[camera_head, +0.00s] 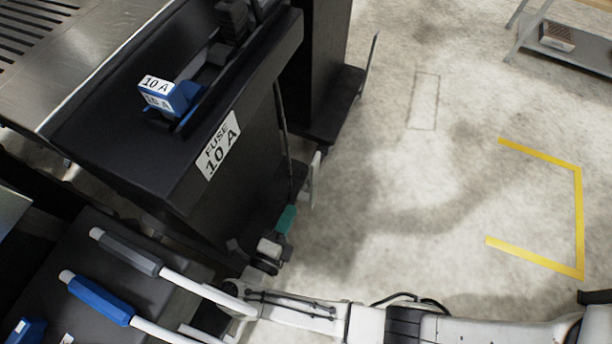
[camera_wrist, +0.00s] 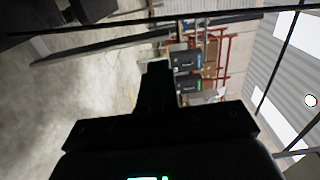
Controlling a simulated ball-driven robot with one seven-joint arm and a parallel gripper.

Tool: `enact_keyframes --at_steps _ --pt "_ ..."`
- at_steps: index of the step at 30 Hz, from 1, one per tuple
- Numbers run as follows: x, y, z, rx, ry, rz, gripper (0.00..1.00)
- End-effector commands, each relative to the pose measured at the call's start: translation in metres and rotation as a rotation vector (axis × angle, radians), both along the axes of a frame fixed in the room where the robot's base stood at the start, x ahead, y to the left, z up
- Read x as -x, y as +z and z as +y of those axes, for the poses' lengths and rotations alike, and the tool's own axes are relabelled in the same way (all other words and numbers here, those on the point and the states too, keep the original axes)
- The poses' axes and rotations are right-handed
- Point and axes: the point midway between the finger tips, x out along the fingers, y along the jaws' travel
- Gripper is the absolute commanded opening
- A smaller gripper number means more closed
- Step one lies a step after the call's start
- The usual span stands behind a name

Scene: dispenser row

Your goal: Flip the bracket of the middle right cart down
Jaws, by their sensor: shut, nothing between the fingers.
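A black cart (camera_head: 150,165) with a "FUSE 10 A" label (camera_head: 218,145) stands at the left of the head view. A thin pale upright plate (camera_head: 315,180), possibly its bracket, shows at the cart's lower right side. I cannot tell for certain that this is the middle right cart. My gripper (camera_wrist: 156,82) is shut and empty in the wrist view, its dark fingers pointing up the picture. In the head view my white arm crosses the bottom edge; its gripper end is hard to make out by the cart's base. No contact with the bracket can be confirmed.
A blue fuse holder marked 10 A (camera_head: 168,98) sits in the cart's top slot. Another black cart (camera_head: 315,75) stands behind, with a thin upright plate (camera_head: 369,65). Blue and grey handles lie lower left. The floor (camera_head: 400,190) right of the carts is clear, with yellow tape (camera_head: 578,220).

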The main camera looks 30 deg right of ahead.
Motion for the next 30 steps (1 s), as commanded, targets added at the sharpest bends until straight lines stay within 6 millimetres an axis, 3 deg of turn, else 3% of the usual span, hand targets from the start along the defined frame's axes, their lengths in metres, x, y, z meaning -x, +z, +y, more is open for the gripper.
enact_keyframes --at_steps 6,15,30 --pt "-0.026 0.000 -0.037 0.000 -0.006 0.000 0.00" --pt "-0.055 0.000 -0.077 0.000 -0.004 -0.001 0.00" --pt "-0.065 0.000 -0.090 0.001 0.000 -0.001 0.00"
